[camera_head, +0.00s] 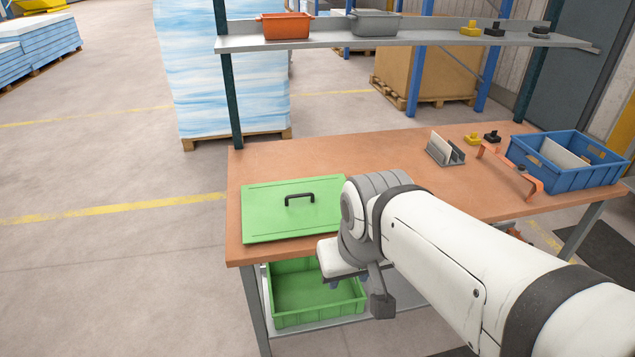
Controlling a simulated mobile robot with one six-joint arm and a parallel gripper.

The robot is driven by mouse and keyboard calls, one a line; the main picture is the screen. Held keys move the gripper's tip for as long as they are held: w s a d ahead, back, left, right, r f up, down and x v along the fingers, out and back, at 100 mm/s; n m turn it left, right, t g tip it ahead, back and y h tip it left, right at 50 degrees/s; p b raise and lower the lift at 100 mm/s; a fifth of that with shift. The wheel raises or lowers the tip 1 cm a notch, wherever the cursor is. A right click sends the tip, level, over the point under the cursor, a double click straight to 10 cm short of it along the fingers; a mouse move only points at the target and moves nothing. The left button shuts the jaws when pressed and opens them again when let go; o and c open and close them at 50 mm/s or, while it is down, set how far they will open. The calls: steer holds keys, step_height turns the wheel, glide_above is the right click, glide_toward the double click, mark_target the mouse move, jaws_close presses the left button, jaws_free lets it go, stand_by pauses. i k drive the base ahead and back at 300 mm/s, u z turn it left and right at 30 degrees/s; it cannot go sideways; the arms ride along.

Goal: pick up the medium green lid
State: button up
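The green lid (268,213) lies flat on the left part of the brown workbench, with a black handle (299,199) standing up from its top. My arm reaches in from the lower right and covers the lid's right end. My gripper (356,292) is at the front edge of the bench, to the right of and nearer than the lid, and it does not touch the handle. It shows only partly beneath my wrist, and I cannot tell whether its fingers are open or shut.
A green bin (303,318) stands on the lower shelf under the bench. A blue crate (577,184), an orange handle-shaped part (532,182) and a grey holder (456,156) are on the bench's right side. A shelf (400,40) with small bins spans above. The bench's middle back is clear.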

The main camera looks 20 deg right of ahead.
mark_target(291, 208)
steer(key=i, duration=1)
steer(key=z, duration=0.05)
